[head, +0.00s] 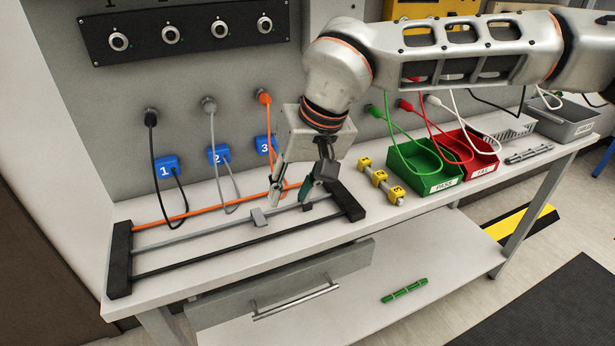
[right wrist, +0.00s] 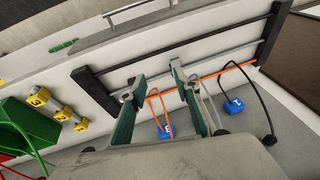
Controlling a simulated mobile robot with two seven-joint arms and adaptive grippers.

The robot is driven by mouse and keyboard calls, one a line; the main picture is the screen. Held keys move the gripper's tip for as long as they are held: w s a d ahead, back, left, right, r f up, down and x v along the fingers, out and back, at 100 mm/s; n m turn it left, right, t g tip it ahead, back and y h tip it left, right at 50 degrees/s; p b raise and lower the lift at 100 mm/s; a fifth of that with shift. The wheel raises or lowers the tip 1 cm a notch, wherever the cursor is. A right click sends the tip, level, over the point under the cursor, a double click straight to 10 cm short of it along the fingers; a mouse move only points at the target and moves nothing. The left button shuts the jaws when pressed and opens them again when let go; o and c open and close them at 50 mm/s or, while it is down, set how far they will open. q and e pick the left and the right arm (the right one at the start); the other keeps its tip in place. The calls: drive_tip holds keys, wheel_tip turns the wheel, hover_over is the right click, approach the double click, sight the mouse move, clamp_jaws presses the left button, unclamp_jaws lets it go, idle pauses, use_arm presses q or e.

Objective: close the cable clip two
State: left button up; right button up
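A rack with black end blocks (head: 120,262) holds an orange, a grey and a black bar or cable strung across it. A light grey clip (head: 259,217) sits on the grey line. A smaller dark clip-like piece (head: 307,207) is farther right on it. I cannot tell which is clip two, nor how far either is closed. My right gripper (head: 292,193) points down over the rack's right half, behind and above these pieces. My left gripper is out of view.
Blue blocks numbered 1 (head: 165,167), 2 (head: 218,155) and 3 (head: 264,144) stand behind the rack with cables. Yellow numbered pieces (head: 380,180), a green bin (head: 425,172) and a red bin (head: 478,152) are to the right. A drawer (head: 285,285) is below.

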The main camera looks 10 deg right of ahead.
drive_tip(key=w+d+r+t+h, duration=0.2)
drive_tip(key=w+d+r, duration=0.1)
drive_tip(key=w+d, duration=0.15)
drive_tip(key=shift+n, duration=0.4)
drive_tip(key=b+x, duration=0.1)
drive_tip(key=x, duration=0.6)
drive_tip(key=shift+f, duration=0.2)
drive_tip(key=shift+s, duration=0.1)
clamp_jaws()
